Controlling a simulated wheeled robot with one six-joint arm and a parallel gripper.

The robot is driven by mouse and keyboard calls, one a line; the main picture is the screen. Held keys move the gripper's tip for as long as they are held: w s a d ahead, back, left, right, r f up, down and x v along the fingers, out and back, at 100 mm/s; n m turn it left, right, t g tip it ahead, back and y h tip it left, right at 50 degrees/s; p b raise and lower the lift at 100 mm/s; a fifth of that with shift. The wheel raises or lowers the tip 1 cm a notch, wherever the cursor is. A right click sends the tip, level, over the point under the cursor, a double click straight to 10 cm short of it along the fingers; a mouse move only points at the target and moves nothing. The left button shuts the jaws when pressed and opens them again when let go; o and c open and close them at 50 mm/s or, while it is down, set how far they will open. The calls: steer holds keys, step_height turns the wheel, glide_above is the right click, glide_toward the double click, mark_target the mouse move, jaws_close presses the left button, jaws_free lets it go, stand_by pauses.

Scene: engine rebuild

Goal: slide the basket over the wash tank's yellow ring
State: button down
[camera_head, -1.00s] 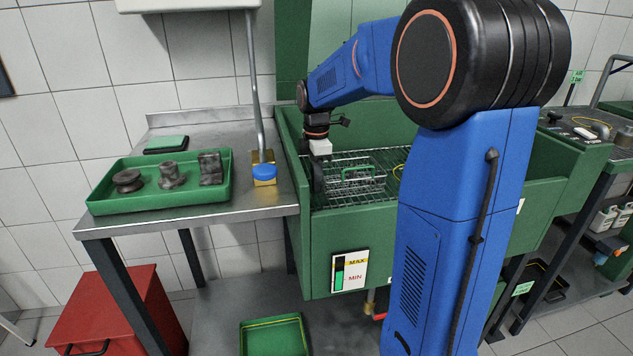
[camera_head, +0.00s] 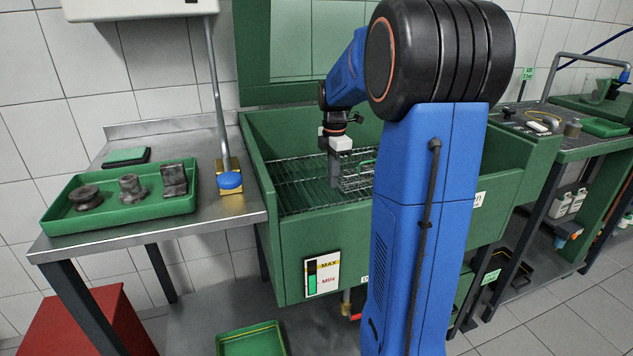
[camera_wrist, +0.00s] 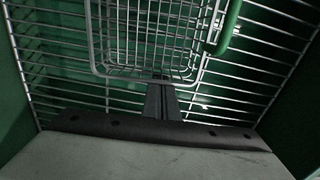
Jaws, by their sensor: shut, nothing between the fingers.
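The wire basket (camera_head: 355,181) with a green handle (camera_head: 367,163) sits on the rack inside the green wash tank (camera_head: 322,230). My arm hides its right part in the head view. My gripper (camera_head: 334,183) is shut and empty, pointing down at the basket's left end. In the wrist view, the shut fingers (camera_wrist: 161,92) are at the near rim of the basket (camera_wrist: 140,40), seemingly against it. The green handle (camera_wrist: 229,26) is at upper right there. The yellow ring is not visible now; my arm covers the tank's right part.
The wire rack (camera_head: 305,193) is bare left of my gripper. The tank walls enclose it, with a raised lid (camera_head: 275,50) behind. A steel table (camera_head: 225,207) on the left holds a green tray (camera_head: 120,209) of dark parts. Another bench (camera_head: 570,140) stands at right.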

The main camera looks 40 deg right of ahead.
mark_target(361, 165)
steer(key=d, duration=0.3)
steer(key=s+d, duration=0.1)
steer(key=d, duration=0.1)
steer(key=s+d, duration=0.1)
steer(key=d, duration=0.2)
steer(key=shift+d, duration=0.3)
steer(key=shift+r, duration=0.15)
